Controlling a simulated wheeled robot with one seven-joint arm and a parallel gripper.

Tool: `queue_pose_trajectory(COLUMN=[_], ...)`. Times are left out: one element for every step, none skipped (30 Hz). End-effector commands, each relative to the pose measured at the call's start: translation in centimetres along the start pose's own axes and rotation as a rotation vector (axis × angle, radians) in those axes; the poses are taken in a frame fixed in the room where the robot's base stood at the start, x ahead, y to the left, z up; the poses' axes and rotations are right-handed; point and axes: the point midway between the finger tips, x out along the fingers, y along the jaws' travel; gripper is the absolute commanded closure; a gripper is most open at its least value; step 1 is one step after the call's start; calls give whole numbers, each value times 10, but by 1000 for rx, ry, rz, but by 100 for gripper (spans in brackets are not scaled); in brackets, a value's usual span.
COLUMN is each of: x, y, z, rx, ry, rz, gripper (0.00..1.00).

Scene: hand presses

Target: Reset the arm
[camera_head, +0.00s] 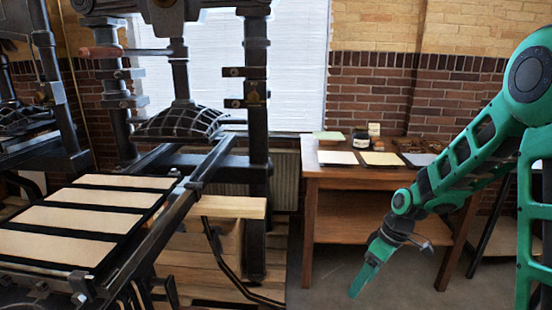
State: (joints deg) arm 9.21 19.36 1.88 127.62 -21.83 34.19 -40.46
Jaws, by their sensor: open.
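My green arm comes in from the right edge and bends down toward the lower middle. My gripper (364,284) hangs at its end, pointing down and a little left, over the floor in front of the wooden table. It is seen side-on and small, and the gap between its fingers is hard to make out. Nothing shows in it, and it touches nothing that I can see.
A hand press (257,110) stands at left, its bed with pale panels (70,218) reaching toward me. Floor between press and table is clear. A brick wall (372,85) stands behind.

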Motion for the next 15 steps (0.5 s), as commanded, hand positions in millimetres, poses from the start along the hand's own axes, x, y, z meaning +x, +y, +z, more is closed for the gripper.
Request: queue_pose_trajectory(x=[-17, -26, -38, -46, -55, -66, -74, -82, -92, -99, -106, -116, -122, -129, -136], y=[0, 0, 0, -1, -2, -3, -5, -7, -10, -13, -16, -20, -24, -27, -33], z=[13, 21, 32, 41, 50, 61, 70, 79, 91, 100, 109, 120, 130, 139, 151], rx=[52, 88, 137, 174, 213, 264, 302, 341, 394, 435, 475, 529, 572, 613, 668], ry=[-13, -23, -36, -43, -51, -59, -65, -70, -75, -78, -81, -83, -85, -84, -84], rz=[31, 48, 70, 86, 102, 124, 138, 153, 172, 186, 199, 217, 229, 241, 255], gripper=[30, 30, 30, 30, 30, 30, 30, 30, 30, 30, 30, 30, 30, 30, 30])
